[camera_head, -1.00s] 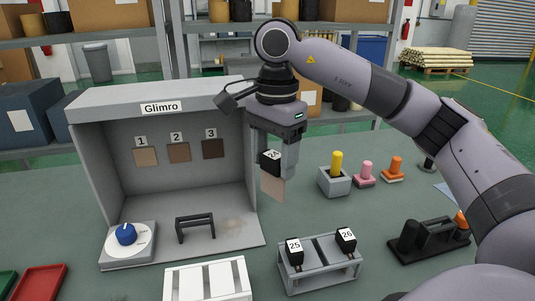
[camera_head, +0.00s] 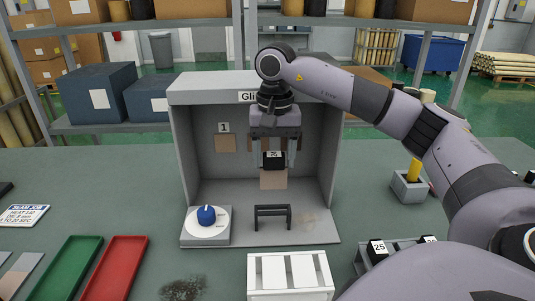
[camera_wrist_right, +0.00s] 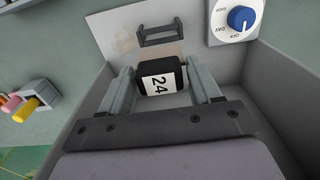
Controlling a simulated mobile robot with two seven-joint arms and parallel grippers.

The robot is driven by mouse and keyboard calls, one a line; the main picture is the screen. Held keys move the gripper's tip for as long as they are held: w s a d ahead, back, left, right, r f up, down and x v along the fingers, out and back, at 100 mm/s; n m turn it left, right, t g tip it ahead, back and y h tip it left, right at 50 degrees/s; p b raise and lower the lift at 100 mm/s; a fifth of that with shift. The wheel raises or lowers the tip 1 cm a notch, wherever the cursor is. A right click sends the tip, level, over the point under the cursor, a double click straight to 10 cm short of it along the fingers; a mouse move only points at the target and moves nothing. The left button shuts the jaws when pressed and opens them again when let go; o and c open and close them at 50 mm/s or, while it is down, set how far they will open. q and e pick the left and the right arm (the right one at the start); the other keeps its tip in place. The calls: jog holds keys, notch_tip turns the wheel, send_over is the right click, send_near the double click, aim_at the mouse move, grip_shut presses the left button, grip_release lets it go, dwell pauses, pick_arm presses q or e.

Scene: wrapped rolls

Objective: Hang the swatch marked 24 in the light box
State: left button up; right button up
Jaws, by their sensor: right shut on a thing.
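My right gripper (camera_head: 272,160) is shut on the black clip of the swatch marked 24 (camera_head: 273,179), a pinkish-beige square hanging below the clip. In the right wrist view the clip with its 24 label (camera_wrist_right: 160,78) sits between the fingers. The gripper is at the front opening of the grey light box (camera_head: 177,140), above and behind a small black stand (camera_head: 272,217) on the box floor. From the head view I cannot tell the exact gap between swatch and stand. A blue dial (camera_head: 206,215) sits at the box's left front. My left gripper is not in view.
A white slatted rack (camera_head: 290,274) stands in front of the box. A rack with clips marked 25 (camera_head: 378,249) and another is partly behind my right arm. A grey holder with a yellow peg (camera_head: 412,180) stands right. Red (camera_head: 113,270) and green (camera_head: 65,268) trays lie left.

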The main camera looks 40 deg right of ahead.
aim_at(273, 176)
dwell(0.5)
jog(key=shift+f+b, duration=1.55)
jog(key=shift+f, duration=1)
jog(key=shift+p, duration=0.3)
jog(key=shift+f, duration=0.1)
jog(key=shift+f+b, duration=2.2)
jog(key=shift+f, duration=1)
